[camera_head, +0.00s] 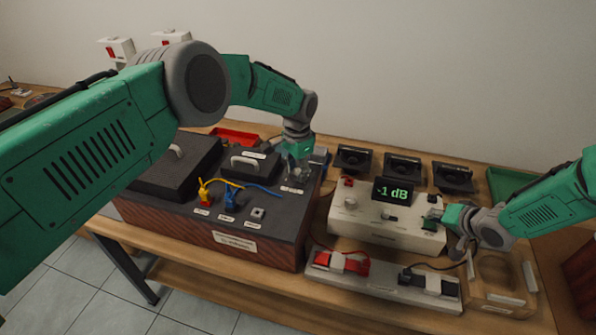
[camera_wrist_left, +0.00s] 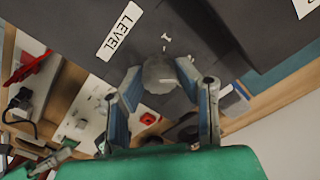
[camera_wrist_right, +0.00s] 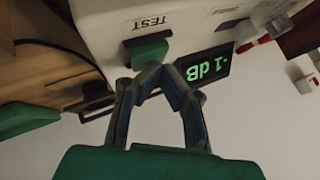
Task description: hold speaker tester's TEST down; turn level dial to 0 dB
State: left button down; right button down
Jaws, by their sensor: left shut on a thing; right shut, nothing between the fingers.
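The cream speaker tester (camera_head: 385,234) stands right of centre, its display (camera_head: 392,192) reading -1 dB in green. Its green TEST button (camera_wrist_right: 148,50) shows in the right wrist view beside the TEST label. My right gripper (camera_wrist_right: 150,75) is shut and empty, its fingertips at the button and seemingly touching it; whether the button is pressed in is hard to tell. The level dial (camera_wrist_left: 160,76), a grey round knob near the LEVEL label, sits on top of the dark wooden hifi unit (camera_head: 262,225). My left gripper (camera_wrist_left: 160,88) is shut on the dial, a finger on either side.
Yellow and blue cables plug into the unit's top near a red plug (camera_head: 205,198). Several black speakers (camera_head: 402,167) stand behind the tester. A green tray (camera_head: 510,183) is at the right.

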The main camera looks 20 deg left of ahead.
pick_arm(q)
jog(key=shift+w+r+m, duration=0.15)
jog(key=shift+m, duration=1.15)
jog(key=c, duration=1.3)
grip_release()
jog(key=shift+o, duration=0.5)
